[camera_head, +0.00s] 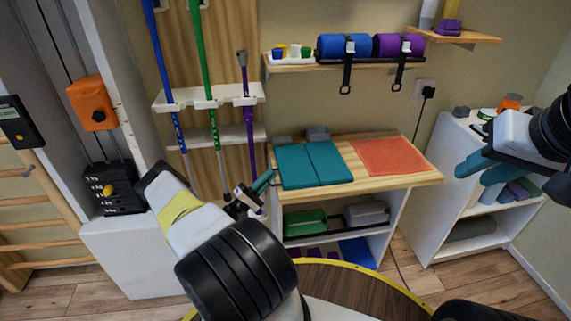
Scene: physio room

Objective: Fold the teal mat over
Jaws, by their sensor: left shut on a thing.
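The teal mat (331,162) lies on the wooden top of the low shelf unit, in the middle of the view. It looks flat, with a seam between its left and right panels. My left gripper (269,178) is at the mat's left edge and is shut on it; the grip itself is small and partly hidden. My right gripper (466,184) is at the right, away from the mat, in front of the white shelf. Its teal fingers look spread apart with nothing between them.
An orange mat (388,157) lies to the right of the teal mat on the wooden top (400,180). Blue and purple rolls (345,46) sit on a wall shelf above. A purple pole (247,120) stands close to my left gripper.

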